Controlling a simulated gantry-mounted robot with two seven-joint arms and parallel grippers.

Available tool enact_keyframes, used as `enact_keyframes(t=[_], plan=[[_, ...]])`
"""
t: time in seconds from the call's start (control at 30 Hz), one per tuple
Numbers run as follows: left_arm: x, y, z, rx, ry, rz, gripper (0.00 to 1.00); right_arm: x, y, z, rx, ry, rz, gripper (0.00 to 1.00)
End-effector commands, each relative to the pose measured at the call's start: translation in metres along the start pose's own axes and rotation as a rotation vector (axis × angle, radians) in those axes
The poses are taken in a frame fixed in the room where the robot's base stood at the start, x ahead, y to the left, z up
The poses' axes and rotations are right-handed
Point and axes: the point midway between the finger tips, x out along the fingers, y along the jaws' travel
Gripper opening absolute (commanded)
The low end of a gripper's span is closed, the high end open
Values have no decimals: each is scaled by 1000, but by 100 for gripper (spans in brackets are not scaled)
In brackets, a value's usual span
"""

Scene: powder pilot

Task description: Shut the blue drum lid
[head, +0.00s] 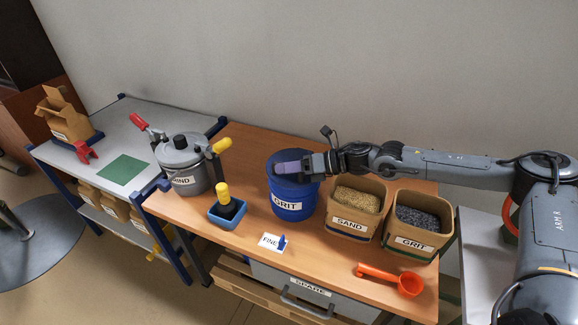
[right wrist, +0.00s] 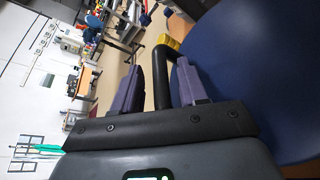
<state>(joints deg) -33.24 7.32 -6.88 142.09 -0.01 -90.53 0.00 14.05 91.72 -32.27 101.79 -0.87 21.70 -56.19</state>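The blue drum (head: 287,200) labelled GRIT stands upright on the wooden bench. Its top is a darker blue surface (head: 291,157), partly covered by my right gripper; I cannot tell from the head view whether the lid is fully down. My right gripper (head: 283,168) reaches in from the right, low over the drum top. In the right wrist view its purple fingers (right wrist: 160,88) are apart, with a black bar (right wrist: 162,80) between them and gaps on both sides. A large blue surface (right wrist: 260,75), seemingly the lid, fills the right side. My left gripper is not in view.
Sand (head: 354,225) and grit (head: 413,241) boxes stand right of the drum. A grey pot (head: 184,178) with yellow and red handles and a blue tray (head: 229,220) stand left. An orange scoop (head: 409,284) and FINE card (head: 268,241) lie near the front edge.

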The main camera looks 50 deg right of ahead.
Motion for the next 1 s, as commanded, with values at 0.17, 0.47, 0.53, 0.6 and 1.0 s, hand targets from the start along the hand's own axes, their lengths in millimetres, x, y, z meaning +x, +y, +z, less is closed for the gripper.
enact_keyframes(t=[0.17, 0.47, 0.53, 0.6, 1.0], plan=[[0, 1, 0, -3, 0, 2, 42, 0, -1, 1, 0, -1, -2, 42], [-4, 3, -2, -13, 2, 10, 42, -10, -1, 1, -2, 1, -7, 42], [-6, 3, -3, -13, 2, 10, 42, -18, -1, 2, -3, 0, -8, 42], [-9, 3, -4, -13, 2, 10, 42, -26, -1, 2, -3, 2, -10, 42], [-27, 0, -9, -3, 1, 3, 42, -89, 1, 2, -1, -1, -4, 42]])
